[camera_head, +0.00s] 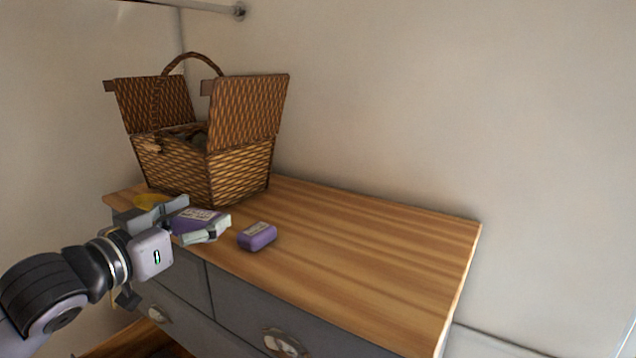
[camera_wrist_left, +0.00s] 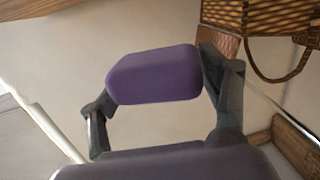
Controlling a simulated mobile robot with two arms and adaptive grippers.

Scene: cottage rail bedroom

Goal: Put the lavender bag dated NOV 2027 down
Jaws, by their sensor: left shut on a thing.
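My left gripper (camera_head: 190,220) reaches in from the left, over the front left part of the dresser top. It is shut on a purple lavender bag (camera_head: 197,222) with a pale label, whose date is too small to read. In the left wrist view the held bag (camera_wrist_left: 155,75) sits between the two fingers of my left gripper (camera_wrist_left: 158,85). A second purple bag (camera_head: 257,236) with a pale label lies on the dresser top (camera_head: 370,255), just right of the held one. Its date is also unreadable. My right gripper is not in view.
An open wicker basket (camera_head: 240,178) with raised lids and a handle stands at the back left of the dresser. The right side of the dresser top is clear.

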